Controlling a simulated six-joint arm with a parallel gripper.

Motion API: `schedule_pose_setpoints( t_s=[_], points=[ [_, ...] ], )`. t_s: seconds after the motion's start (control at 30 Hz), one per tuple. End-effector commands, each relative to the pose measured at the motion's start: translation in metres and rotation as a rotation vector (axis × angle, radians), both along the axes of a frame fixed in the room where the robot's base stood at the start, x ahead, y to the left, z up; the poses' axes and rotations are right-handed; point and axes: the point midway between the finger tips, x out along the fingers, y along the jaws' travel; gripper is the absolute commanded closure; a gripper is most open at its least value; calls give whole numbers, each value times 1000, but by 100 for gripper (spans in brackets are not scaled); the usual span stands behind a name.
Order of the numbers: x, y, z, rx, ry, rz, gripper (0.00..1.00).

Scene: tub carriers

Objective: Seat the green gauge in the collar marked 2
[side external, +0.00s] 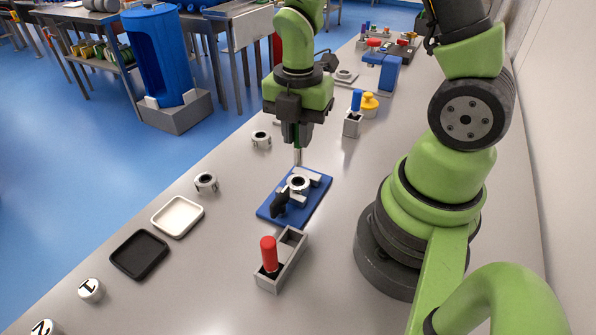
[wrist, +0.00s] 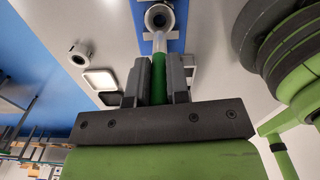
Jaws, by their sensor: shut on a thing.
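My gripper (side external: 298,140) is shut on the green gauge, pointing down. In the wrist view the gauge's green handle (wrist: 158,75) sits between the jaws and its silver pin (wrist: 160,42) sticks out beyond them. The pin tip (side external: 298,158) appears just above and behind a white collar (side external: 299,182) clamped on a blue plate; a gap shows between them. This collar also shows in the wrist view (wrist: 158,17); I see no readable number on it. Two white round pieces at the front left are marked 1 (side external: 90,290) and 2 (side external: 43,328).
Loose white collars stand at the left (side external: 206,182) and farther back (side external: 262,140). A white tray (side external: 178,217) and a black tray (side external: 139,254) lie nearby. A grey holder (side external: 282,262) bears a red-handled gauge (side external: 268,253) beside an empty slot. A blue-handled piece (side external: 356,100) stands behind.

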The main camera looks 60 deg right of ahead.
Motion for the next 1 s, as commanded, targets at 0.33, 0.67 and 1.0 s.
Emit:
schedule_pose_setpoints(
  t_s=[0.33, 0.67, 1.0],
  points=[
    [-1, 1, -38, 1, 3, 5, 100],
    [0, 1, -67, -1, -1, 5, 100],
    [0, 1, -69, -1, -2, 7, 77]
  ],
)
